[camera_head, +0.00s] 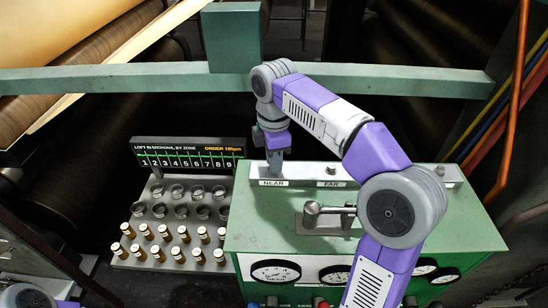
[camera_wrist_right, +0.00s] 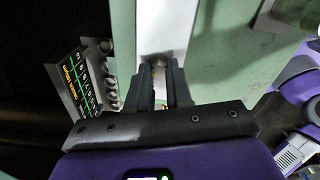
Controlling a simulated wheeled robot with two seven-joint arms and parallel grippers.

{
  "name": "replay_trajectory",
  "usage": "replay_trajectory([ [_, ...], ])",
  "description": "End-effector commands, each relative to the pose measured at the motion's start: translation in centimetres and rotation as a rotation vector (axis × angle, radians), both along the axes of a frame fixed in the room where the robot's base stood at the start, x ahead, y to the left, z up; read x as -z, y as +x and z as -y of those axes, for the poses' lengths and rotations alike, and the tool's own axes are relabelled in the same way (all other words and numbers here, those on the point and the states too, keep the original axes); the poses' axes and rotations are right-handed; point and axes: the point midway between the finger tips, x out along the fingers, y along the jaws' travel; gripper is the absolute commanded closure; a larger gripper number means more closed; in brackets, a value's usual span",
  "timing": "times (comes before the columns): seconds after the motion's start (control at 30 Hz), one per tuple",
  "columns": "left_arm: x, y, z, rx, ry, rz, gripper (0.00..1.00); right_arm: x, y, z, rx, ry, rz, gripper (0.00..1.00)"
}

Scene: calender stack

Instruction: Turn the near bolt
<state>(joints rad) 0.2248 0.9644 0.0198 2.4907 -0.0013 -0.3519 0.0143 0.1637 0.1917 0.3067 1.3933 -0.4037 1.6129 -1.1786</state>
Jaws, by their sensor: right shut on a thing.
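My right gripper (camera_head: 272,170) points down at the "NEAR" label (camera_head: 272,183) on the metal strip along the back of the green cabinet. It is shut on the near bolt, which is mostly hidden by the fingers in the head view. In the right wrist view the two dark fingers of the right gripper (camera_wrist_right: 162,84) stand close together, with a small brassy bit of the near bolt (camera_wrist_right: 157,64) showing between them. The far bolt (camera_head: 331,170) stands apart to the right, above its partly legible label. My left gripper is out of view.
The green cabinet (camera_head: 275,225) carries a metal lever with a round knob (camera_head: 312,208) and several gauges in front. Left is a rack (camera_head: 205,180) of brass-based cylinders under a numbered display (camera_head: 190,153). A teal beam (camera_head: 130,78) crosses behind, before large rollers.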

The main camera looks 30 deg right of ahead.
Motion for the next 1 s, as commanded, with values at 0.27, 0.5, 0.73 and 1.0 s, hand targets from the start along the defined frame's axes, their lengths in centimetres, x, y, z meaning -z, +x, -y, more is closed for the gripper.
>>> replay_trajectory([
  [0.27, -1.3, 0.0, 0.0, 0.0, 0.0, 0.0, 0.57, -0.3, 0.0, 0.0, 0.152, -0.002, -0.002, 1.0],
  [0.5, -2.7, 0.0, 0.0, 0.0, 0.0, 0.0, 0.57, -0.3, 0.0, 0.0, 0.374, -0.002, -0.001, 1.0],
  [0.73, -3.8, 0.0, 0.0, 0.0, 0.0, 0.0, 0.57, -0.3, 0.0, 0.0, 0.594, -0.002, 0.0, 1.0],
  [1.0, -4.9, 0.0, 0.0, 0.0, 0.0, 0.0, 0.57, -0.3, 0.0, 0.0, 0.85, -0.002, 0.001, 1.0],
])
